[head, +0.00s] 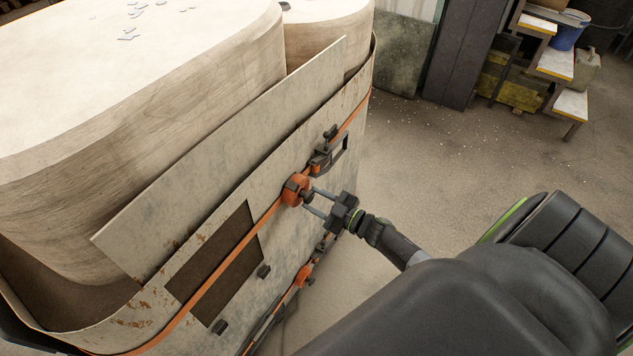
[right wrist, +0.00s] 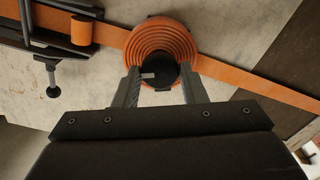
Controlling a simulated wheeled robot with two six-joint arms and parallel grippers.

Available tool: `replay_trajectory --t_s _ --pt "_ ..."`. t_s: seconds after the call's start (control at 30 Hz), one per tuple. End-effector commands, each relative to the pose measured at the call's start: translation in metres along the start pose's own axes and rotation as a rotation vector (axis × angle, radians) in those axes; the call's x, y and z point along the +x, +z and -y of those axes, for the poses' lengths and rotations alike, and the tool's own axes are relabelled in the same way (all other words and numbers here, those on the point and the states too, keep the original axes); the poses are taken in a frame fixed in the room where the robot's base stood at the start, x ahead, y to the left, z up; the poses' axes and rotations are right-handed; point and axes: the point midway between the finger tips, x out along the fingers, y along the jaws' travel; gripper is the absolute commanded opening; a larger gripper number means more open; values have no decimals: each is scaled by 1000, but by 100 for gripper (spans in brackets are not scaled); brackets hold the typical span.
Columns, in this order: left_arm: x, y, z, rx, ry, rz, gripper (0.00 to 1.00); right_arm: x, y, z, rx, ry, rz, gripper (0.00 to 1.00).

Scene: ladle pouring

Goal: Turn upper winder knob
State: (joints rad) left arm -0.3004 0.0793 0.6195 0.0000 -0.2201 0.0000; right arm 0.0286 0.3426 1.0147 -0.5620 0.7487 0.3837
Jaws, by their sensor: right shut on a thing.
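The upper winder (head: 294,190) is an orange coiled strap reel on the side of the metal-clad mould. Its dark knob (right wrist: 160,72) sits at the centre of the orange coil (right wrist: 160,35) in the right wrist view. My right gripper (head: 309,201) reaches it from the right, and its two fingers are shut on the knob, one on each side. In the right wrist view the fingers (right wrist: 159,84) straddle the knob, which is partly hidden between them. The left gripper is not in view.
An orange strap (head: 232,262) runs along the metal sheet. A dark clamp (head: 325,155) sits just above the winder. A lower orange winder (head: 303,274) is below, partly hidden. Open floor (head: 430,150) lies to the right, with steps (head: 556,62) and a blue bucket (head: 568,32) behind.

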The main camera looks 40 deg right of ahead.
Motion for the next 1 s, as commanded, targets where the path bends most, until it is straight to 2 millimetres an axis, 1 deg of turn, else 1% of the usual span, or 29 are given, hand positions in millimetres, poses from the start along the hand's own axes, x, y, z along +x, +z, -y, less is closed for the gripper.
replay_trajectory --t_s 0.03,0.2,0.4,0.6,1.0 --pt "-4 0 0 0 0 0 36 0 -1 -1 37 1 3 15" --pt "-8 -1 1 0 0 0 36 0 0 0 148 1 2 15" --pt "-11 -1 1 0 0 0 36 -1 0 0 234 1 3 15" --pt "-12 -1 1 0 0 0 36 -1 1 0 273 0 3 15" --pt "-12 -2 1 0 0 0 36 -1 1 1 280 0 3 15"
